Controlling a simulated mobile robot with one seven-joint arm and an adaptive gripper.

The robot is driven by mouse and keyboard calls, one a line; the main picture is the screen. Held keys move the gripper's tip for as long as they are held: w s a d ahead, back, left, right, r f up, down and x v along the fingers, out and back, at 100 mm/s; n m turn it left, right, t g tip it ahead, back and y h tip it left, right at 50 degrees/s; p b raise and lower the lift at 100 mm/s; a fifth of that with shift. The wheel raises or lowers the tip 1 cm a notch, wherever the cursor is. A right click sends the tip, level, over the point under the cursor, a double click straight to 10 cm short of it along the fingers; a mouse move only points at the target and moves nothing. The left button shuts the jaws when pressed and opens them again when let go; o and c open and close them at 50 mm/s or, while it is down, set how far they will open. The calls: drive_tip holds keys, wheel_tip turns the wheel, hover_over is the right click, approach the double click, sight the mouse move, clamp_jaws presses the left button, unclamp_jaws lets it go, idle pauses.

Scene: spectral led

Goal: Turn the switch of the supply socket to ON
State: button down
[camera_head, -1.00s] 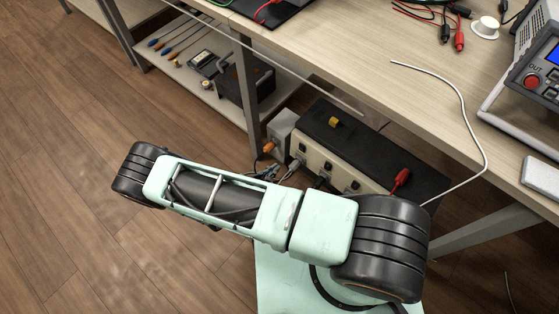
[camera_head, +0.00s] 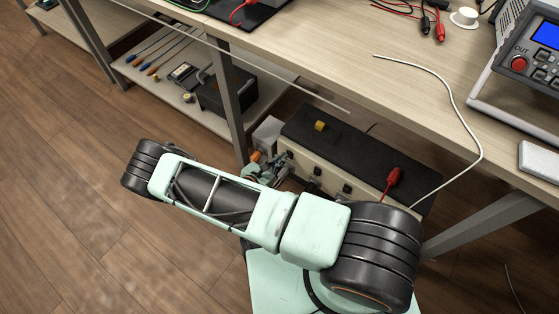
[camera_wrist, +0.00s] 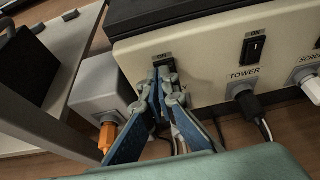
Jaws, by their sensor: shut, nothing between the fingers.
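A long cream box with a black top (camera_head: 360,146) stands on the floor under the table and carries a row of switches and sockets. In the wrist view, its cream front (camera_wrist: 205,62) shows a left switch (camera_wrist: 165,63) marked ON, mostly hidden behind my fingers. The label below it is hidden, so I cannot read whether it says supply. My gripper (camera_wrist: 164,76) is shut and empty, its tips right at this switch; contact cannot be told. My gripper also shows small in the head view (camera_head: 262,170), at the box's left end.
The neighbouring TOWER switch (camera_wrist: 255,47) sits to the right, with a plugged black connector (camera_wrist: 245,100) below it. A grey box with an orange plug (camera_wrist: 107,135) stands close on the left. A table leg (camera_head: 229,110) and the tabletop edge (camera_head: 310,100) border the space.

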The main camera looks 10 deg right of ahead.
drive_tip(key=shift+r, duration=0.1)
drive_tip(key=g+y+p, duration=0.1)
drive_tip(key=p, duration=0.2)
drive_tip(key=d+r+p, duration=0.1)
drive_tip(key=p, duration=0.2)
drive_tip(key=shift+w+g+y, duration=0.4)
drive_tip(key=shift+w+d+p, duration=0.2)
drive_tip(key=shift+p, duration=0.3)
